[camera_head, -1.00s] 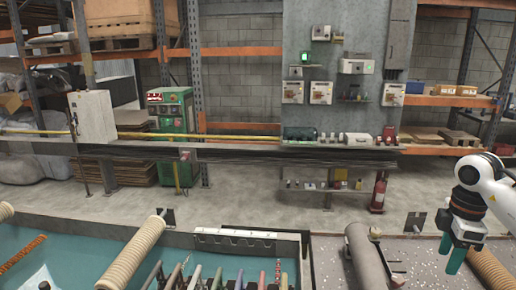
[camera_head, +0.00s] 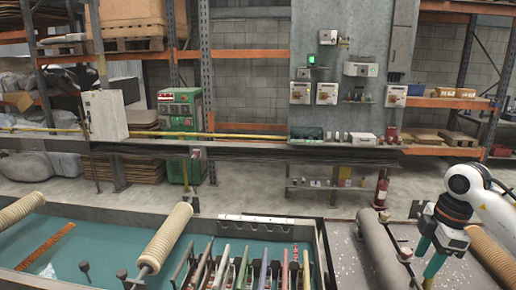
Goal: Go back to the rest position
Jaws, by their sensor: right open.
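My right gripper (camera_head: 429,256) shows at the lower right, its arm coming in from the right edge. Its teal fingers are apart, and I see nothing between them. It hangs between a grey cylinder (camera_head: 382,246) and a beige ribbed tube (camera_head: 492,257). Another beige ribbed tube (camera_head: 166,239) sits tilted on a dark post over the teal tray at the lower left. A third ribbed tube (camera_head: 20,209) lies near the left edge. My left gripper is not in view.
Several coloured rods (camera_head: 243,264) stand in a row at the bottom middle. An orange-brown mesh strip (camera_head: 46,246) lies in the teal tray (camera_head: 100,236). Behind are a grey panel with small devices, a red extinguisher (camera_head: 381,189) and shelving. The floor between is clear.

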